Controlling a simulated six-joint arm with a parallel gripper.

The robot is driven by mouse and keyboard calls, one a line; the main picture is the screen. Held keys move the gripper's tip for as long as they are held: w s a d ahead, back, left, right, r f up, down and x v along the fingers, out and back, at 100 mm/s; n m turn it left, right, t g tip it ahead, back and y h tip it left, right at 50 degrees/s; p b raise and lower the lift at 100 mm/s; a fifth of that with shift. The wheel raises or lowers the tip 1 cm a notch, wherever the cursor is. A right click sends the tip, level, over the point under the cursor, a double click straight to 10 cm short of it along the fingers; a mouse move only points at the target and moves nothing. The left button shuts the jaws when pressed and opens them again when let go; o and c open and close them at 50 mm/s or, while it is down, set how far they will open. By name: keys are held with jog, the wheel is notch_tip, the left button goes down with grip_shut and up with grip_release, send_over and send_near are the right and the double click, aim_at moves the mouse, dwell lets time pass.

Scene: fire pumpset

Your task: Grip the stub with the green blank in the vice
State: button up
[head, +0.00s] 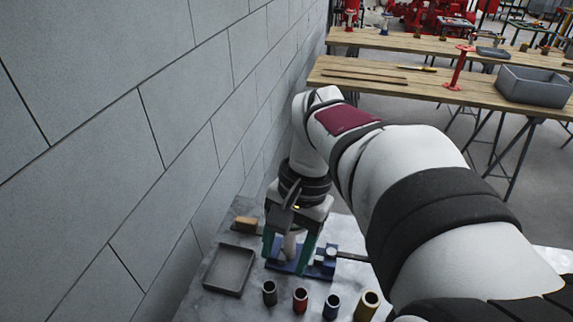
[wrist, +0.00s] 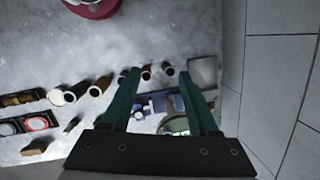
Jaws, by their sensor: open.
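The blue vice (head: 325,263) sits on the grey bench below my gripper (head: 286,266); it also shows in the wrist view (wrist: 156,103). My gripper points down with its two green fingers apart. A pale upright piece (head: 290,244) shows between the fingers in the head view, above the vice. In the wrist view a round piece with a dark green rim (wrist: 176,125), perhaps the stub with the green blank, lies between the fingers, partly hidden by the gripper body. I cannot tell whether the fingers touch it.
A grey tray (head: 230,270) lies left of the vice, near the block wall (head: 110,130). In front stand a dark stub (head: 270,293), a red one (head: 300,300), a blue one (head: 332,306) and a brass one (head: 367,305). A brown block (head: 245,224) lies behind the tray.

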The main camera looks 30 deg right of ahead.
jog(key=w+d+m, duration=0.3)
jog(key=d+m, duration=0.1)
jog(key=d, duration=0.7)
jog(key=s+d+f+m+t+y, duration=0.1)
jog(key=s+d+f+m, duration=0.15)
jog(key=d, duration=0.75)
jog(key=s+d+f+m+t+y, duration=0.1)
jog(key=s+d+f+m, duration=0.2)
jog(key=d, duration=0.7)
jog(key=shift+m, duration=0.65)
jog(key=x, duration=1.4)
jog(key=shift+a, duration=0.1)
jog(key=shift+w+a+f, duration=0.1)
jog(key=shift+f, duration=0.1)
jog(key=shift+c, duration=0.3)
grip_shut()
jog(key=shift+h, duration=0.3)
